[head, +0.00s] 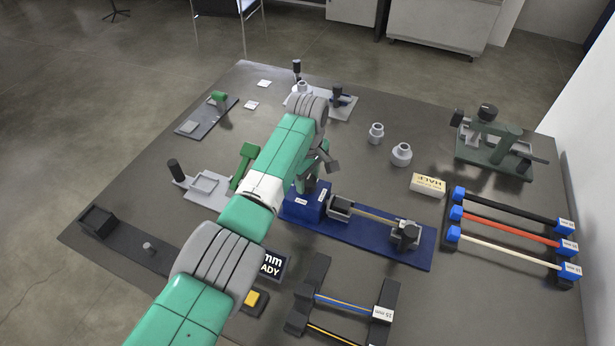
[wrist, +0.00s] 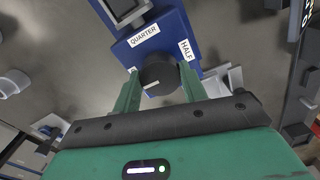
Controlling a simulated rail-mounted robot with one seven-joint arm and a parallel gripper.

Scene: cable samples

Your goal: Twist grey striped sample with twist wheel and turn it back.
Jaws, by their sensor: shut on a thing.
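The blue twist fixture (head: 418,252) stands in the middle of the table. A thin, pale cable sample (head: 370,217) spans its two grey clamps; its stripes are too small to make out. The dark twist wheel (wrist: 160,78) is on the blue block (wrist: 172,28), with a white mark on its lower left. The block carries the labels QUARTER and HALF around the wheel, and a third label is partly hidden. My gripper (wrist: 158,70) is shut on the wheel, one green finger on each side. In the head view my gripper (head: 310,180) is above the block, and the wheel is hidden.
A rack (head: 505,259) with black, red and white samples stands at right, near a dark green device (head: 497,145). Another rack (head: 315,272) with blue and yellow samples is in front.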

